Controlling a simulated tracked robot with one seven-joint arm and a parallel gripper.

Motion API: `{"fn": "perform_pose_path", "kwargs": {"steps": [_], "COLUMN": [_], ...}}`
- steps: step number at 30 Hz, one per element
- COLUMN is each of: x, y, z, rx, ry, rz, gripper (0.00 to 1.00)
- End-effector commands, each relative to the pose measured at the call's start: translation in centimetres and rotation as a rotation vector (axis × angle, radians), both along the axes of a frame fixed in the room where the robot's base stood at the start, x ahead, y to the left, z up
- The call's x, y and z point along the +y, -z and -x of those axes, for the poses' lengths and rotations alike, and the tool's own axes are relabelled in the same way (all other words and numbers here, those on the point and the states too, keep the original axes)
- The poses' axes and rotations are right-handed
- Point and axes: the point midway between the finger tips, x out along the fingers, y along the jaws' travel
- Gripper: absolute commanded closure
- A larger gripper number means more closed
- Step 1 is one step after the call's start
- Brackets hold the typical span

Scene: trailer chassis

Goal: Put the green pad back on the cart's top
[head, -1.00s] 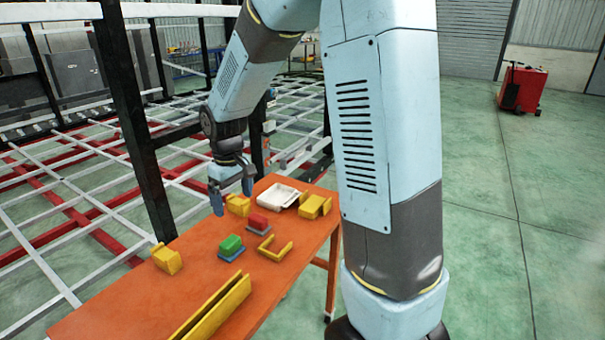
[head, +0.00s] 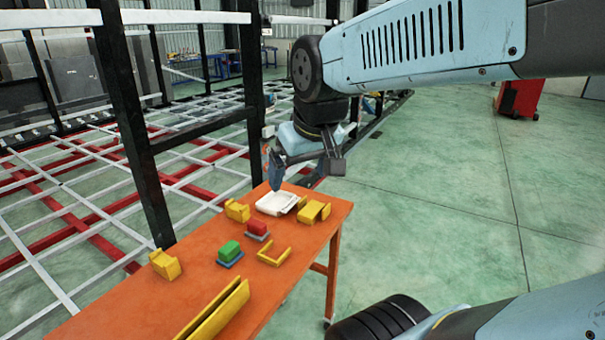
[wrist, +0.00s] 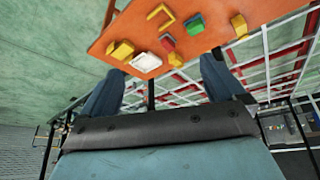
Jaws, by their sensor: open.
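The green pad (head: 229,249) sits on a small blue-grey base on the orange cart's top (head: 200,275), left of a red pad (head: 257,225) on a similar base. The green pad also shows in the wrist view (wrist: 195,26), right of the red pad (wrist: 168,43). My gripper (head: 302,176) is above the far end of the cart, over and beyond the white tray (head: 277,203), well away from the green pad. Its fingers (wrist: 160,88) are spread apart with nothing between them.
Yellow blocks and brackets stand around the pads, including a U-shaped one (head: 274,253) and a long yellow channel (head: 216,310) at the near edge. A black post (head: 135,130) and white and red chassis bars lie left of the cart. Green floor is open to the right.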

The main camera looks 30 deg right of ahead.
Motion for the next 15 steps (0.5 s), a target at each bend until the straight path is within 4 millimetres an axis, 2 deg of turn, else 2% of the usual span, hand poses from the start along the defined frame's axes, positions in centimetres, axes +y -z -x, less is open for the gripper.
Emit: {"fn": "perform_pose_path", "kwargs": {"steps": [3,6,15], "x": [-0.5,-0.5,-0.6], "y": [-0.3,-0.5,-0.5], "z": [1.9,2.8,3.2], "rx": [-0.033,-0.048,-0.054], "ry": [0.033,0.048,0.058], "rz": [-0.018,-0.026,-0.032], "gripper": [0.04,0.04,0.04]}}
